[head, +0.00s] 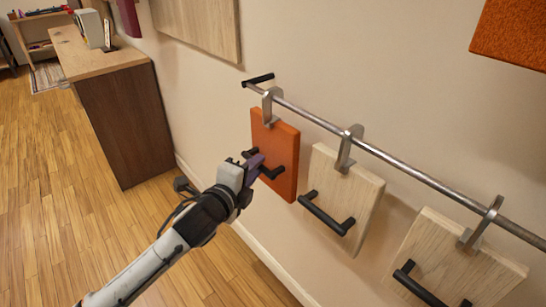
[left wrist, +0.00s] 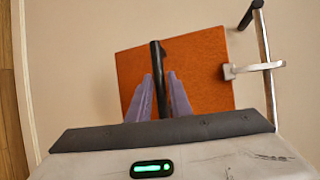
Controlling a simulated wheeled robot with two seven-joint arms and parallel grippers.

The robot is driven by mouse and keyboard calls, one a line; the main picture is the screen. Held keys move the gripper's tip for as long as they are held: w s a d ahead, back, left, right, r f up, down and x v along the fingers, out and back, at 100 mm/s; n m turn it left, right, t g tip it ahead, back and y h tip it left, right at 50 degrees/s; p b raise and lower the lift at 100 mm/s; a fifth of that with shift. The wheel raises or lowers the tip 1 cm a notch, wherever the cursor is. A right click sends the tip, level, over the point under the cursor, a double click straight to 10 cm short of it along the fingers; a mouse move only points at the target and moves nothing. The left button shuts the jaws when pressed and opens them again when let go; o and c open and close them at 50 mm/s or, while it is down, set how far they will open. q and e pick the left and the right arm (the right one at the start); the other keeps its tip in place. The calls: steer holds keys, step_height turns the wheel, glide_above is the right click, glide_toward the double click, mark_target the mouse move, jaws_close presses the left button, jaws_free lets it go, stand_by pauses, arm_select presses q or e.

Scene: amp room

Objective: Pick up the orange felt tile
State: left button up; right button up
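The orange felt tile (head: 275,143) hangs on the wall from a metal hook (head: 270,103) on the rail. A black bar handle (head: 272,172) sticks out from its front. My left gripper (head: 257,163) is at this handle, coming from the left. In the left wrist view the tile (left wrist: 203,65) fills the middle, and the purple fingers of my left gripper (left wrist: 161,82) stand close on either side of the handle (left wrist: 156,57), with little or no gap. The tile is still at its hook (left wrist: 240,70). My right gripper is not in view.
The metal rail (head: 310,115) runs along the wall toward the lower right. Two pale wooden tiles (head: 342,190) (head: 465,268) with black handles hang right of the orange one. A wooden cabinet (head: 125,120) stands at the left. The wood floor (head: 60,220) is clear.

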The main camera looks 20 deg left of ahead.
arm_select(q)
steer(key=shift+x, duration=0.9)
jaws_close()
steer(key=shift+r, duration=0.1)
